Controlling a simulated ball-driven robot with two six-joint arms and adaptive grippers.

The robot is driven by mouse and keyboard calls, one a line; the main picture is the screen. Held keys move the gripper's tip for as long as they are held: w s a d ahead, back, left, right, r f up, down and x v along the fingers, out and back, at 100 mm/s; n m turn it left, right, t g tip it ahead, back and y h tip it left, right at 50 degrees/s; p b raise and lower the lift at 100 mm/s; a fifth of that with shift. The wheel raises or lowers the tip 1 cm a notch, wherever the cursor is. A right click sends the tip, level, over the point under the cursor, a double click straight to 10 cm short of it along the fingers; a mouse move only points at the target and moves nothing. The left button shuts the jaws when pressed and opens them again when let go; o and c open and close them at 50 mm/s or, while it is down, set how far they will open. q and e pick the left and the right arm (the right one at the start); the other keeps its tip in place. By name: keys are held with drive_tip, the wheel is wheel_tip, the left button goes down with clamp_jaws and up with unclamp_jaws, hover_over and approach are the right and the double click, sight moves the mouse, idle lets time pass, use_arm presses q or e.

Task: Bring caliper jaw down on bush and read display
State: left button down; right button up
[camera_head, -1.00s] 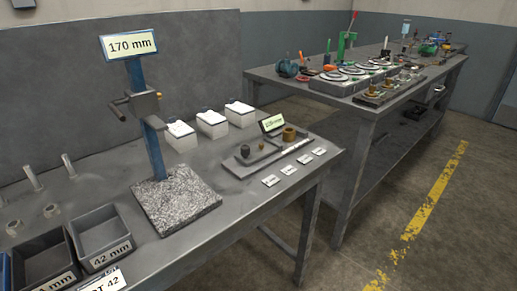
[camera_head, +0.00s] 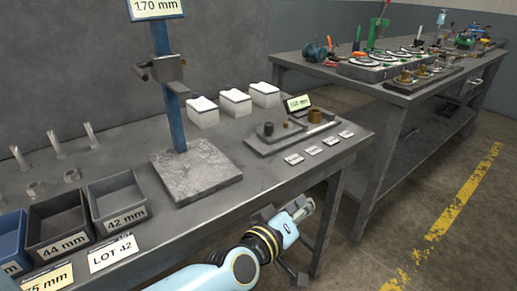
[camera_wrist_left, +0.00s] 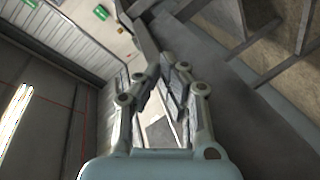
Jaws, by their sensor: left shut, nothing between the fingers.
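A blue column stands upright on a speckled stone base (camera_head: 195,172) on the near bench. It carries a grey sliding head with a jaw (camera_head: 167,68) and a display reading 170 mm (camera_head: 155,8). The jaw is high above the base, whose top is bare. My right gripper is out of view.
Grey bins labelled 44 mm (camera_head: 58,218) and 42 mm (camera_head: 116,200) stand left, behind a LOT 42 card (camera_head: 112,253). White boxes (camera_head: 235,102) line the back. Label cards (camera_head: 310,149) lie before the tray. A second bench (camera_head: 400,97) stands behind right.

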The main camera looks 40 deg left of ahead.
sight(258, 146)
use_arm(q)
drive_tip(key=a+r+n+y, duration=0.2)
drive_tip(key=r+n, duration=0.1)
drive_tip(key=a+r+n+y, duration=0.3)
drive_tip(key=n, duration=0.1)
drive_tip(key=a+r+n+y, duration=0.2)
drive_tip(key=r+n+y, duration=0.1)
drive_tip(key=r+n, duration=0.1)
drive_tip(key=shift+w+a+b, duration=0.2)
drive_tip(key=shift+w+b, duration=0.15)
drive_tip(key=shift+b, duration=0.05)
drive_tip(key=a+n+g+y, duration=0.1)
drive_tip(key=s+a+f+n+g+y, duration=0.1)
drive_tip(key=n, duration=0.1)
drive_tip(key=s+a+n+g+y, duration=0.1)
drive_tip(key=n, duration=0.1)
drive_tip(key=shift+s+a+f+g+y, duration=0.2)
drive_tip(key=shift+a+g+y, duration=0.1)
drive_tip(key=shift+g, duration=0.1)
drive_tip(key=shift+a+f+n, duration=0.1)
drive_tip(key=shift+a+n, duration=0.05)
drive_tip(key=shift+n, duration=0.25)
drive_tip(key=x, duration=0.9)
drive_tip(key=shift+w+a, duration=0.2)
drive_tip(key=shift+a, duration=0.1)
drive_tip(key=shift+w, duration=0.1)
